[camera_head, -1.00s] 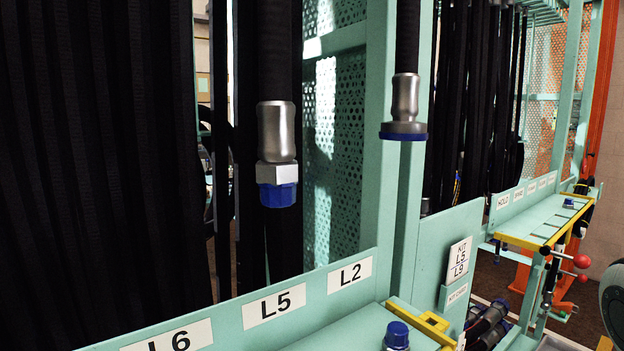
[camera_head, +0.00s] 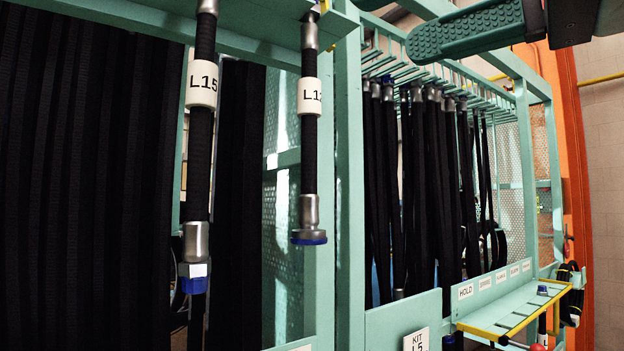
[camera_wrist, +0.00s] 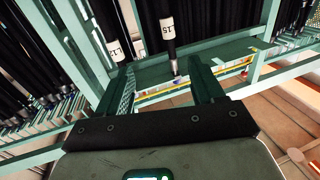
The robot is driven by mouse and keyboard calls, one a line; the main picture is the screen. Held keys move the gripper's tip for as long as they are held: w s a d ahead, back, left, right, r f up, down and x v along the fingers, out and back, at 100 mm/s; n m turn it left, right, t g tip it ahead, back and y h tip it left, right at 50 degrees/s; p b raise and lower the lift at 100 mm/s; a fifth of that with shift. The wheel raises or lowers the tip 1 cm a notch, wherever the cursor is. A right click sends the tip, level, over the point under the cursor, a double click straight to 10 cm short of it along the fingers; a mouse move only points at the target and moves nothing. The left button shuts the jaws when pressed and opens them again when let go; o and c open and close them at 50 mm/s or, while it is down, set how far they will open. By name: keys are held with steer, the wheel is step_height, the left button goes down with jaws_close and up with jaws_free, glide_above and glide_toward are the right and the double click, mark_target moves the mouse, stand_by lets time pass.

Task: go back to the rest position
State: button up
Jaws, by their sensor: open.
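My gripper (camera_wrist: 160,67) is open in the wrist view, its two teal ribbed fingers spread apart. One ribbed finger (camera_head: 468,34) shows at the top right of the head view, in front of the rack's upper part and clear of the hoses. Nothing is visibly held between the fingers. The black hose labelled L15 (camera_head: 199,150) hangs at left with a silver and blue end. It also shows in the wrist view (camera_wrist: 168,30), where its end appears beyond the gap between the fingers. The rest position itself is not marked in the frames.
A shorter hose labelled L12 (camera_head: 309,130) hangs beside L15. Several black hoses (camera_head: 425,190) hang from a teal comb rail behind. A teal rack post (camera_head: 350,180) stands between them. A yellow-edged shelf (camera_head: 515,312) projects at lower right. An orange post (camera_head: 572,150) stands at far right.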

steer(key=w+d+f+m+t+h, duration=0.1)
steer(key=w+d+f+m+h, duration=0.4)
steer(key=w+f, duration=1)
steer(key=w+d+f+m+g+h, duration=0.15)
steer(key=d+f, duration=0.25)
steer(key=f, duration=0.9)
steer(key=w+d+f+m+h, duration=0.1)
steer(key=d+f+m, duration=0.2)
steer(key=f, duration=1)
steer(key=s+d+f+m+g+h, duration=0.1)
steer(key=s+f, duration=0.2)
steer(key=f, duration=0.5)
steer(key=s+d+f+g+h, duration=0.1)
steer(key=s+d+f+g, duration=0.1)
steer(key=f, duration=0.6)
steer(key=s+d+f+g+h, duration=0.2)
steer(key=s+f+g, duration=0.1)
steer(key=s+f, duration=0.8)
steer(key=s+d+f+g+h, duration=0.2)
steer(key=s+d+f+g, duration=0.1)
steer(key=s+f, duration=0.9)
steer(key=s+g, duration=0.1)
steer(key=s, duration=0.3)
steer(key=shift+s+d+f+n, duration=0.25)
steer(key=shift+d+n, duration=0.05)
steer(key=shift+n, duration=0.05)
steer(key=shift+g, duration=0.25)
steer(key=shift+c, duration=0.2)
